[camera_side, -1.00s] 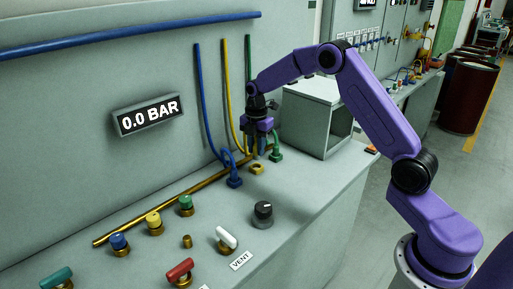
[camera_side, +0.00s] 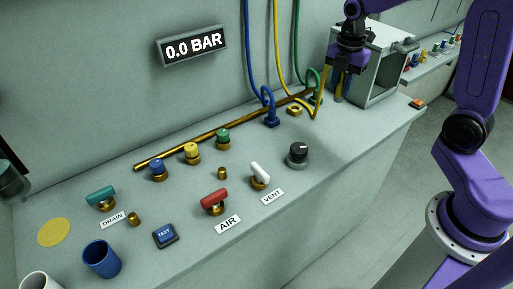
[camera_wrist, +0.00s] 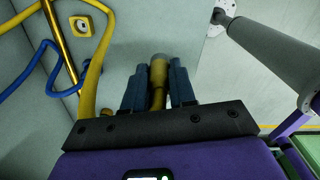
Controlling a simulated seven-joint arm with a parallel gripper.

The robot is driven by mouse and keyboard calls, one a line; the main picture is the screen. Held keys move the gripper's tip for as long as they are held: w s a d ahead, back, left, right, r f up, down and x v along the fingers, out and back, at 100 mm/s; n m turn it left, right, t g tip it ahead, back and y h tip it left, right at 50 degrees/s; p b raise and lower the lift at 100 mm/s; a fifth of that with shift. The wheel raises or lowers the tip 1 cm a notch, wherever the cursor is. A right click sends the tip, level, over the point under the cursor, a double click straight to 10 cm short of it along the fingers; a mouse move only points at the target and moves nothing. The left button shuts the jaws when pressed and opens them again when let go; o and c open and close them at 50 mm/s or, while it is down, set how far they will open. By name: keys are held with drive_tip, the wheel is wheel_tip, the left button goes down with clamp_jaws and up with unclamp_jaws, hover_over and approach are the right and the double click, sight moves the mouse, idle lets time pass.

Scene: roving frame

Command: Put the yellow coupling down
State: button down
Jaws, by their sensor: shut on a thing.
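My gripper (camera_side: 338,92) is shut on the yellow coupling, above the bench just left of the open grey box. In the wrist view the coupling (camera_wrist: 157,75), a brass-coloured cylinder, sits between the two blue fingers of the gripper (camera_wrist: 158,82). The yellow hose (camera_side: 279,50) hangs down the wall, loops low and rises to the gripper; it also shows in the wrist view (camera_wrist: 97,70). The coupling's lower end appears clear of the bench.
The blue coupling (camera_side: 271,120) and green coupling (camera_side: 316,97) stand on the bench either side of the fitting. A brass pipe (camera_side: 215,135) runs behind. The grey box (camera_side: 393,90) is close on the right. A black knob (camera_side: 298,153) and valves stand nearer; bare bench lies right of them.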

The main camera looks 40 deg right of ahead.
drive_tip(key=s+d, duration=0.1)
drive_tip(key=s, duration=1.4)
drive_tip(key=w+d+f, duration=0.1)
drive_tip(key=w+f, duration=0.2)
drive_tip(key=w, duration=0.1)
drive_tip(key=w+d+f, duration=0.1)
drive_tip(key=w+f, duration=0.2)
drive_tip(key=w, duration=0.1)
drive_tip(key=w+d+f, duration=0.1)
drive_tip(key=w+f, duration=0.2)
drive_tip(key=w, duration=0.2)
drive_tip(key=shift+d+f, duration=0.15)
drive_tip(key=shift+f, duration=0.25)
drive_tip(key=shift+w+f, duration=0.2)
drive_tip(key=shift+f, duration=0.75)
drive_tip(key=shift+w+f, duration=0.15)
drive_tip(key=shift+f, duration=0.75)
drive_tip(key=shift+f, duration=0.15)
drive_tip(key=c, duration=0.9)
unclamp_jaws()
